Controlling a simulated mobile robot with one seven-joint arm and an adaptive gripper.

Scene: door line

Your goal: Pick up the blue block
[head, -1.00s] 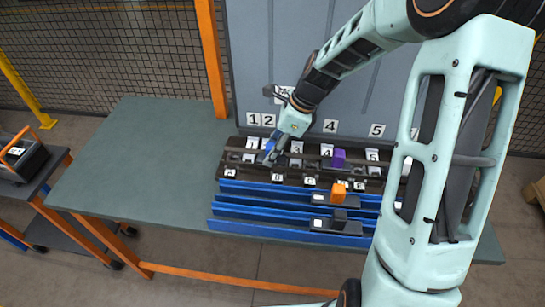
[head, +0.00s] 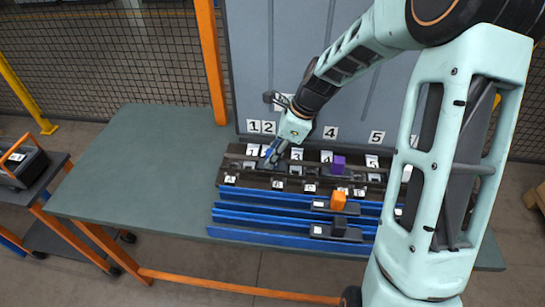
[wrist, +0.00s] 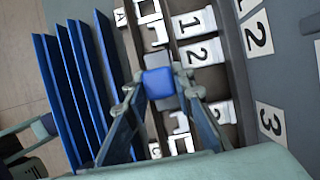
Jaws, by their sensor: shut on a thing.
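The blue block (wrist: 159,83) sits between the fingertips of my gripper (wrist: 160,88) in the wrist view. Both fingers touch its sides, so my gripper is shut on it. In the head view my gripper (head: 272,157) is over the dark fixture, near the labels 1 and 2, and the blue block there is small and mostly hidden by the fingers. I cannot tell whether the block is still touching the fixture below.
A purple block (head: 338,163) stands on the dark fixture (head: 300,178) to the right. An orange block (head: 338,199) and a dark block (head: 339,222) sit on carriers by the blue rails (head: 260,217). A grey panel stands behind. The green table (head: 140,165) is clear at left.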

